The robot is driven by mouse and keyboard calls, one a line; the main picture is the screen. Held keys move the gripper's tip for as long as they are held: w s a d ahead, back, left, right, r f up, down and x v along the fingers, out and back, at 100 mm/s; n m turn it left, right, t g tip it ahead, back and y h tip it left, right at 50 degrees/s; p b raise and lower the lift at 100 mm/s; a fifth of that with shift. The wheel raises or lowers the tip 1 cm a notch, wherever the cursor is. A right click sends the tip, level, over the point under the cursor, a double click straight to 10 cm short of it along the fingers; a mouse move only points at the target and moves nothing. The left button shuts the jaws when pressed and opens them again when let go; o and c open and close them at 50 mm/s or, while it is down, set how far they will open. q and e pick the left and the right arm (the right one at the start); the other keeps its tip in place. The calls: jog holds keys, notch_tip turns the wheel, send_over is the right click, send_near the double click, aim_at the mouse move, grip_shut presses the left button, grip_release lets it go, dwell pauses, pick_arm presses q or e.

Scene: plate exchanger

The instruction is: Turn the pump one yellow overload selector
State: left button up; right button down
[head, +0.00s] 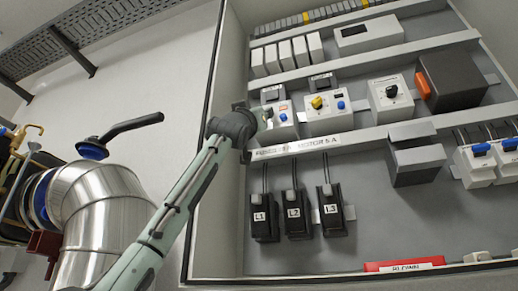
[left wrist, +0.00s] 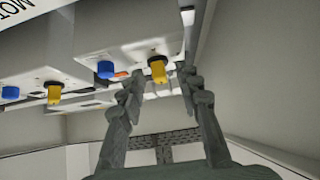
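The pump one overload unit (head: 284,132) is a pale box at the left end of the middle row in the cabinet. Its blue button shows in the head view (head: 283,117) and the left wrist view (left wrist: 105,69). Its yellow selector (left wrist: 158,69) is mostly hidden by my gripper in the head view. My left gripper (head: 264,115) is at the front of this unit. In the left wrist view its fingers (left wrist: 163,82) are spread, one on each side of the yellow selector, with visible gaps. My right gripper is not in view.
A second overload unit with a yellow selector (head: 317,102) and blue button sits just right. A labelled rail (head: 300,146) runs below, above black fuse holders (head: 299,218). The cabinet's left wall (head: 232,70) is close to my left gripper. A silver pipe (head: 100,205) stands left.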

pick_arm(q)
grip_shut()
jog(key=shift+m, duration=0.3)
jog(key=shift+a+m+g+h, duration=0.1)
jog(key=shift+m+g+h, duration=0.6)
jog(key=shift+m+h, duration=0.7)
jog(key=shift+a+m+g+h, duration=0.1)
jog(key=shift+m+g+h, duration=0.6)
jog(key=shift+m+h, duration=0.7)
jog(key=shift+d+m, duration=0.1)
jog(key=shift+m, duration=0.2)
